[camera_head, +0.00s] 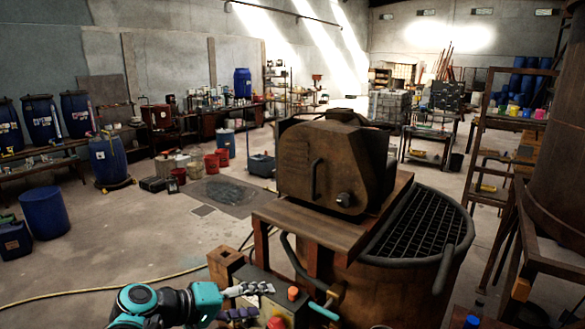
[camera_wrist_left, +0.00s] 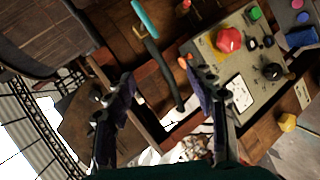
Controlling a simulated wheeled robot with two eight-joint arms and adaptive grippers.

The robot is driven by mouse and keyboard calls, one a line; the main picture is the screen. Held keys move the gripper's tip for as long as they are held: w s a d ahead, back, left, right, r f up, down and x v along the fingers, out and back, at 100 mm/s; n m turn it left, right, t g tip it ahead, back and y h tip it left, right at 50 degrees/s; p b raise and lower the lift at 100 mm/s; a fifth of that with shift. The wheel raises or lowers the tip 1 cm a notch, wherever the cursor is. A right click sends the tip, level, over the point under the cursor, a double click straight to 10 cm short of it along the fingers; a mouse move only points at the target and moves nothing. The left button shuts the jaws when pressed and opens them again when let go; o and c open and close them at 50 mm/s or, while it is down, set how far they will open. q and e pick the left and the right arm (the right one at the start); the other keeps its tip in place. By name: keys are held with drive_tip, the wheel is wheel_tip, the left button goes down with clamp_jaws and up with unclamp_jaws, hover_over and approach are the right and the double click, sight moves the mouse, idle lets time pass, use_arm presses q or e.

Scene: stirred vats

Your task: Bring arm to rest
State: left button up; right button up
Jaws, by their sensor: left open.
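My left arm, teal and dark, comes in at the bottom of the head view. Its left gripper (camera_head: 259,301) is open, with two grey and purple fingers apart and nothing between them. It is in front of the control box at the vat. In the left wrist view the open fingers (camera_wrist_left: 160,84) stand wide, with a dark lever with a teal end (camera_wrist_left: 147,22) seen beyond them. The control box (camera_wrist_left: 215,55) with a red mushroom button (camera_wrist_left: 229,39) is beside the right finger. I cannot tell whether they touch. My right gripper is in neither view.
A large rusty vat (camera_head: 390,285) with a black grate (camera_head: 418,225) stands close ahead, under a brown motor housing (camera_head: 325,165). A wooden ladder-like frame (camera_head: 478,150) stands at right. Blue drums (camera_head: 108,160) line the left. The concrete floor at left centre is mostly clear.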

use_arm(q)
drive_tip(key=s+a+f+m+y+b, duration=0.1)
drive_tip(key=s+a+f+y+b, duration=0.2)
drive_tip(key=f, duration=0.7)
drive_tip(key=s+a+f+m+y+b, duration=0.1)
drive_tip(key=s+a+f+y+b, duration=0.2)
drive_tip(key=s+f+b, duration=0.3)
drive_tip(key=s+a+f+m+y+b, duration=0.2)
drive_tip(key=s+a+f+y+b, duration=0.1)
drive_tip(key=f, duration=1.1)
drive_tip(key=s+y+b, duration=0.1)
drive_tip(key=s+b, duration=0.1)
drive_tip(key=s, duration=0.1)
drive_tip(key=shift+s+a, duration=0.15)
drive_tip(key=shift+s, duration=0.15)
drive_tip(key=shift+f, duration=0.1)
